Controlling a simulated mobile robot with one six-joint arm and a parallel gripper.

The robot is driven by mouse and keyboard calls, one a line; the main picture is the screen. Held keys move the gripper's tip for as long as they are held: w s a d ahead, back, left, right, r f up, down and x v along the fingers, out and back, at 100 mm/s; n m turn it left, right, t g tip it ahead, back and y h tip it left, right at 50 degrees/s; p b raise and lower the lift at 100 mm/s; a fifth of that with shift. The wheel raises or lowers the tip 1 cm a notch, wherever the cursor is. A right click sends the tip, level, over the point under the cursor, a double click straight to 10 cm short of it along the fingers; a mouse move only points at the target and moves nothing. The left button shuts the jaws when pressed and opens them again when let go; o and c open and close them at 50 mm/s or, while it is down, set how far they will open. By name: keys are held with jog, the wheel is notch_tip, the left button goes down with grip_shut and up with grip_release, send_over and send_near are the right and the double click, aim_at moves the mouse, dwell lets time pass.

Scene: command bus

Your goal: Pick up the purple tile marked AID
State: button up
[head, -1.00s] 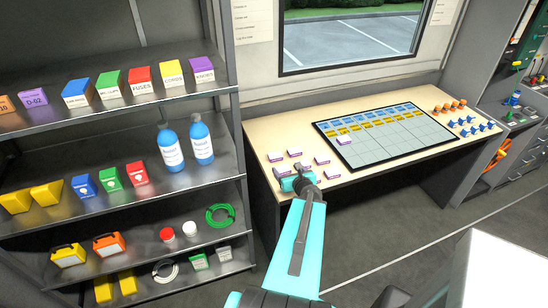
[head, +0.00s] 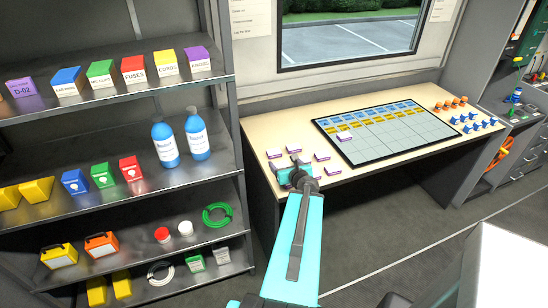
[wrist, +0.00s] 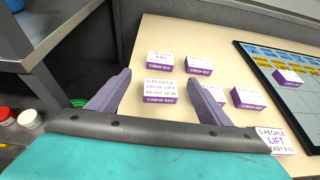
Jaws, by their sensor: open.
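Several small white tiles with purple front edges lie at the left end of the desk. In the wrist view one tile (wrist: 160,91) sits between and beyond my open fingers, with lines of print that seem to include "LIFT". Other tiles lie at the back left (wrist: 160,59), back middle (wrist: 199,65) and right (wrist: 248,98); their print is too small to read. I cannot make out AID on any tile. My gripper (wrist: 158,78) is open and empty above the desk; it also shows in the head view (head: 294,170).
A dark-framed board (head: 385,158) with blue and yellow cards lies on the desk (head: 262,130), with one purple-edged tile (head: 344,136) on it. Orange and blue pieces (head: 465,125) stand at the right. A loaded shelf unit (head: 120,205) stands close on the left.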

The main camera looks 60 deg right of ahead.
aim_at(276, 154)
jog(key=shift+w+d+f+b, duration=0.35)
jog(key=shift+w+b, duration=0.1)
jog(key=shift+b, duration=0.85)
jog(key=b+x, duration=0.1)
jog(key=b, duration=0.4)
jog(key=shift+w+d+f, duration=0.15)
jog(key=shift+w+d, duration=0.1)
jog(key=shift+w, duration=0.05)
jog(key=shift+w+d, duration=0.25)
jog(key=shift+p+x, duration=0.35)
jog(key=shift+x, duration=0.75)
jog(key=shift+w, duration=0.15)
jog(key=shift+p+x, duration=0.7)
jog(key=shift+x, duration=1.75)
jog(key=shift+d, duration=0.1)
jog(key=c, duration=1.1)
jog(key=shift+r, duration=0.2)
jog(key=shift+c, duration=0.2)
